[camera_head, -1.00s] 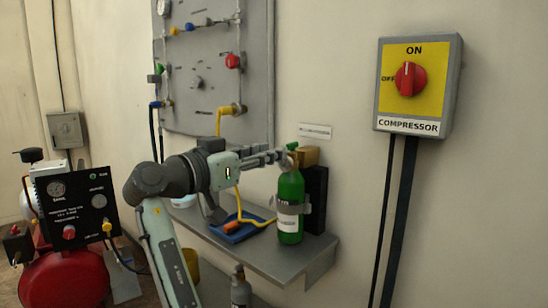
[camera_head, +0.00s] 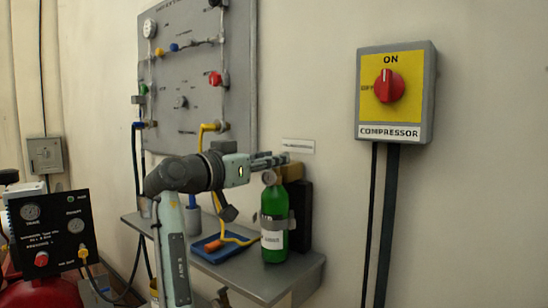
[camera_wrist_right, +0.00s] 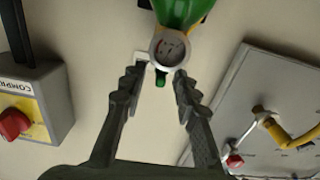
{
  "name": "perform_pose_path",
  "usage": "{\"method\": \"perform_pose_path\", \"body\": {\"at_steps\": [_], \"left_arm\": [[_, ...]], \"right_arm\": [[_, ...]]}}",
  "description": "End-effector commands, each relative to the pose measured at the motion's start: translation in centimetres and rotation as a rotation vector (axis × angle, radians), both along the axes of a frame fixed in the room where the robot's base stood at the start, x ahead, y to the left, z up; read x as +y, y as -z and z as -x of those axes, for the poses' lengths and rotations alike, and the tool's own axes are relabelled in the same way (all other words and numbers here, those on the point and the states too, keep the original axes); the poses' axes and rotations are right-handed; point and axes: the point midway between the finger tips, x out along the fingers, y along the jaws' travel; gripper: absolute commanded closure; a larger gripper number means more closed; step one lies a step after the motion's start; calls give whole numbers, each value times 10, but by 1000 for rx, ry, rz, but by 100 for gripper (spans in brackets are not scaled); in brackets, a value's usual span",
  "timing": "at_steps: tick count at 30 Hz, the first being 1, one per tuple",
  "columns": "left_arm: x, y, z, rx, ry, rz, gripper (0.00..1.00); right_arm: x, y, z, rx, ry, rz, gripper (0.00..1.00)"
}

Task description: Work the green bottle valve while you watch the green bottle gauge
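The green bottle (camera_head: 274,215) stands upright on the grey shelf, with a white label. Its round gauge (camera_head: 269,178) sits at its neck. The green bottle valve (camera_wrist_right: 160,80) is a small green knob beside the gauge, between my fingertips. My right gripper (camera_wrist_right: 158,78) is open, its fingers apart on either side of the knob, not visibly touching it. In the head view the right gripper (camera_head: 270,161) is at the bottle's top and hides the knob. My left gripper is not in view.
A valve panel (camera_head: 190,100) and a compressor switch (camera_head: 396,92) are on the wall. A gauge box (camera_head: 50,238) stands at left.

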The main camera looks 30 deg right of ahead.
Motion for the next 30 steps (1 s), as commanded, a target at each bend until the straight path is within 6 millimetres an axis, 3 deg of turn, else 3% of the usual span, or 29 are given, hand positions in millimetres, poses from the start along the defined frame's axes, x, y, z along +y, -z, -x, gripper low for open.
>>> {"method": "perform_pose_path", "body": {"at_steps": [4,12,19,30], "left_arm": [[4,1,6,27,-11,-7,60],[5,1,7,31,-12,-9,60],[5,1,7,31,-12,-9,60],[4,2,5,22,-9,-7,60]], "right_arm": [[-10,0,-3,-1,0,0,70],[-11,0,-3,-1,0,0,70],[-11,0,-3,-1,-1,0,98],[-12,2,-3,-3,-65,-6,100]]}}
